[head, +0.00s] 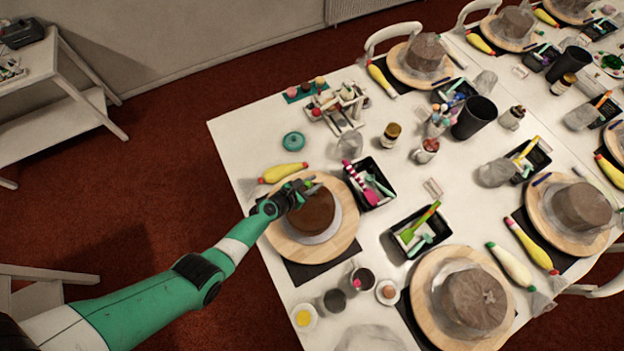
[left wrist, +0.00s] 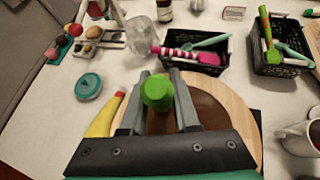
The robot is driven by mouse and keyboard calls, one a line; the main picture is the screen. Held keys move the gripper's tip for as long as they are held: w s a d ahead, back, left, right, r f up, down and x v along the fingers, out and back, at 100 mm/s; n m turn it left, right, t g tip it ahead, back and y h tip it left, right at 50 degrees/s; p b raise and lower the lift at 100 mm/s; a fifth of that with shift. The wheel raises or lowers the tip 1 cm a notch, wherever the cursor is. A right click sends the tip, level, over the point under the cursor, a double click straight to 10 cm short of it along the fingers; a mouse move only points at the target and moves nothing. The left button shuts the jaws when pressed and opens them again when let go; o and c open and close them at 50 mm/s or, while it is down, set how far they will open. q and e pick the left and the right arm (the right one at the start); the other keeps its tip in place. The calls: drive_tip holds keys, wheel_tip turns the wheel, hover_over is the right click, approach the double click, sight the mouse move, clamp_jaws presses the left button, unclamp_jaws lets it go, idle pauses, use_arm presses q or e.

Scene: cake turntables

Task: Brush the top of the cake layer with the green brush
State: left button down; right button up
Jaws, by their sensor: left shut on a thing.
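The brown round cake layer (head: 316,214) sits on a pale board on a wooden turntable (head: 342,238) near the table's left edge. The cake also shows in the left wrist view (left wrist: 212,112), partly covered by my gripper. My left gripper (head: 304,186) is over the far part of the cake. In the left wrist view its fingers are shut on a bright green brush (left wrist: 157,93), seen end-on between them. The brush's lower end is hidden, so I cannot tell whether it touches the cake. My right gripper is not in view.
A black basket (head: 386,204) with a pink-striped tool stands right of the cake. Another black basket (head: 392,246) holds a green-headed tool. A yellow piping bag (head: 283,172) and teal lid (head: 293,141) lie beyond the turntable. Cups stand near the front.

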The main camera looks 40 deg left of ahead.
use_arm(q)
drive_tip(key=s+d+p, duration=0.3)
drive_tip(key=s+d, duration=0.2)
drive_tip(key=d, duration=0.2)
drive_tip(key=shift+s, duration=0.15)
idle(0.9)
drive_tip(key=shift+s+d, duration=0.1)
drive_tip(key=shift+w+d+f, duration=0.15)
drive_tip(key=shift+w+d, duration=0.5)
drive_tip(key=shift+d, duration=0.3)
